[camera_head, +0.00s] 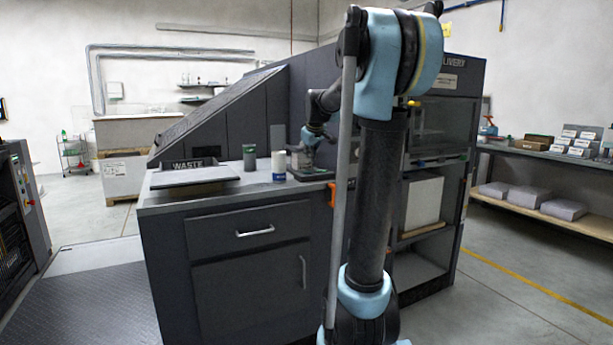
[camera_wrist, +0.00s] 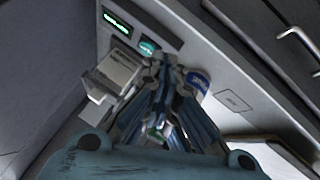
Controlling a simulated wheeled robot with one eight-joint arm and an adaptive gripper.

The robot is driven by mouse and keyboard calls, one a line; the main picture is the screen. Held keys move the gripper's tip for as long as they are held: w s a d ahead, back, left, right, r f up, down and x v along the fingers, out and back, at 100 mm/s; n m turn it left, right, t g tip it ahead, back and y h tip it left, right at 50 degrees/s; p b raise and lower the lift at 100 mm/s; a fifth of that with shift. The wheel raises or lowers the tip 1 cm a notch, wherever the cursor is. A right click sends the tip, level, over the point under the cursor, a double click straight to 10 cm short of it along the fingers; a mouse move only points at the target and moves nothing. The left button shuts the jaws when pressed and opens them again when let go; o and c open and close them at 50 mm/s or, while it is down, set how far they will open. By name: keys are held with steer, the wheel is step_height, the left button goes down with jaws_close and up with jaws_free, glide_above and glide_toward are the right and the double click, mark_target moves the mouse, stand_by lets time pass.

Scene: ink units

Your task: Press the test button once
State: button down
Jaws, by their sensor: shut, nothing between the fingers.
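In the wrist view a round teal button (camera_wrist: 148,46) sits on a dark strip of the counter-top unit, beside a small display (camera_wrist: 117,22) with green characters; I cannot read a label on it. My gripper (camera_wrist: 168,66) is shut and empty, its fingertips just below and right of the button in the picture. I cannot tell whether they touch anything. In the head view my gripper (camera_head: 311,142) hangs above the unit at the right end of the counter (camera_head: 225,196). The button is not distinguishable there.
A white can with a blue label (camera_head: 279,166) stands just left of my gripper; it also shows in the wrist view (camera_wrist: 200,80). A flat panel (camera_head: 194,177) lies by the WASTE sign. A dark cabinet (camera_head: 458,75) rises on the right.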

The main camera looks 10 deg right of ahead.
step_height(320, 180, up, 3)
steer(key=n+t, duration=0.1)
steer(key=n, duration=0.1)
glide_above(305, 172)
steer(key=shift+w+d+r, duration=0.1)
steer(key=shift+w+r, duration=0.05)
steer(key=shift+w, duration=0.3)
steer(key=shift+f, duration=4.4)
steer(key=shift+f, duration=0.15)
steer(key=shift+s+f, duration=0.1)
steer(key=shift+f, duration=0.1)
steer(key=shift+f, duration=0.5)
steer(key=shift+r, duration=0.9)
